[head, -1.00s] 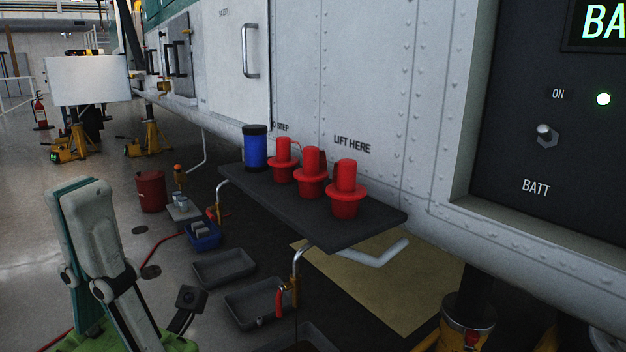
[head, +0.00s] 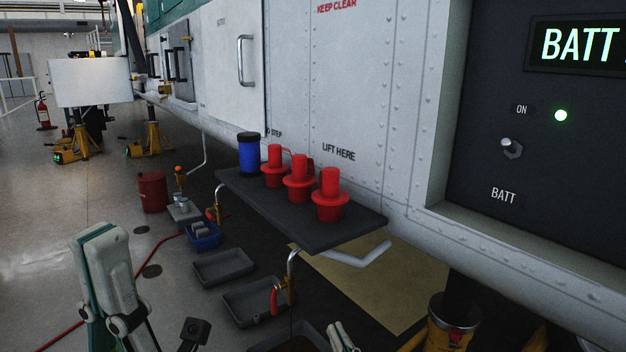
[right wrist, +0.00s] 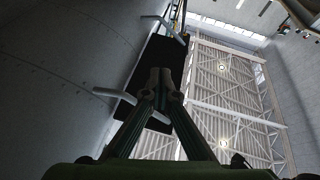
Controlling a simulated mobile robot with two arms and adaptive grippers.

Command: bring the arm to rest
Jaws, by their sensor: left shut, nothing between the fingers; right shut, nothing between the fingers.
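My left gripper (head: 100,234) stands upright at the lower left of the head view, pale with teal sides. Its fingers are together, with nothing in them, and it is apart from the shelf. My right gripper (head: 340,334) shows only as a small pale tip at the bottom edge of the head view. In the right wrist view its fingers (right wrist: 161,78) meet at their tips, shut and empty. They point toward the dark underside of the shelf; I cannot tell the gap.
A dark shelf (head: 300,226) on the aircraft's side holds a blue canister (head: 249,155) and several red plugs (head: 331,196). Grey trays (head: 224,267), a blue bin (head: 203,237) and a red bucket (head: 152,192) stand on the floor. The battery panel (head: 540,160) is at the right, its light green.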

